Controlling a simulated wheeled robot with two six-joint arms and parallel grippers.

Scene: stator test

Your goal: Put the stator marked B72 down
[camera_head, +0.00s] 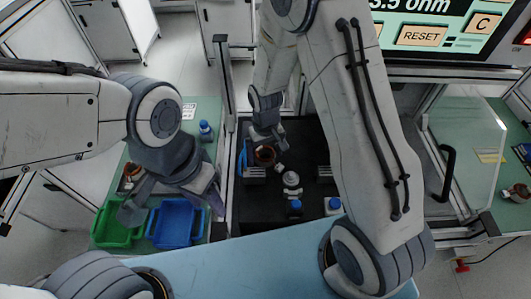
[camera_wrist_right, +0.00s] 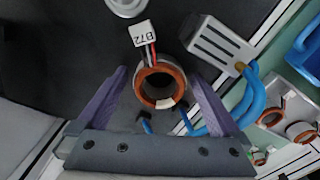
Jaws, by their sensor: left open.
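The stator marked B72 (camera_wrist_right: 160,85) is a copper-coloured ring with a white tag (camera_wrist_right: 145,34) on wires. It stands on the black work surface (camera_head: 300,213) and also shows in the head view (camera_head: 265,155). My right gripper (camera_wrist_right: 160,73) has one finger on each side of the stator, with a narrow gap visible at both sides, so it looks open. It also shows in the head view (camera_head: 267,136), just behind the stator. My left gripper (camera_head: 174,208) is open and empty above the green and blue bins at the left.
A grey slotted block (camera_wrist_right: 222,45) with blue cables is close to the stator. A blue bin (camera_head: 178,222) and a green bin (camera_head: 118,228) stand on the left bench.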

